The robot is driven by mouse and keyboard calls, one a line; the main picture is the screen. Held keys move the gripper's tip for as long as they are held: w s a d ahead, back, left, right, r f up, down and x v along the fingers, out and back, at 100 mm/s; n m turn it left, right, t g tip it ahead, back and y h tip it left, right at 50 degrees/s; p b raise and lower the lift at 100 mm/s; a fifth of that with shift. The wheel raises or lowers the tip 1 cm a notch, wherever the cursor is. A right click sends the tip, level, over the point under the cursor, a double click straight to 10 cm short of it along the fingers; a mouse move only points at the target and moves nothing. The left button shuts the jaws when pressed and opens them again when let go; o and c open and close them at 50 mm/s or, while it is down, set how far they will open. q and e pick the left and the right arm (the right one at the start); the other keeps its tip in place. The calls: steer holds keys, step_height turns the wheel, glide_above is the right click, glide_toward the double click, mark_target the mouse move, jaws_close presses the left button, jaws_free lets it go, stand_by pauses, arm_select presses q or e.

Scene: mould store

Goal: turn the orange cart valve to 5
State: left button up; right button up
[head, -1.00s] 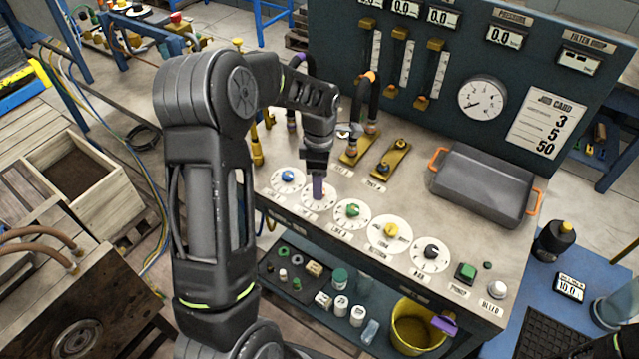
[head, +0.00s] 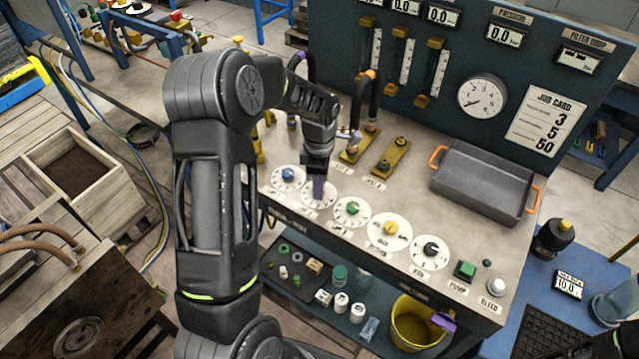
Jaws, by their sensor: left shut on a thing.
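A row of round white dials with coloured knobs lies along the front of the bench: blue (head: 288,174), green (head: 351,208), yellow (head: 390,229) and black (head: 431,249). Between blue and green is one more white dial (head: 305,199). My left gripper (head: 319,190) points down onto this dial, its fingers shut around the knob at the centre. The fingers hide that knob, so its colour and pointer setting cannot be read. No orange knob shows on the other dials. My right gripper is not in view.
A grey tray (head: 482,183) with orange handles stands right of the dials. Brass plates with hose fittings (head: 398,156) lie behind them. The upright panel carries a pressure gauge (head: 482,97) and a job card (head: 545,122) reading 3, 5, 50. A yellow bucket (head: 418,322) stands on the lower shelf.

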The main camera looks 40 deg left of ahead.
arm_select(q)
jaws_close()
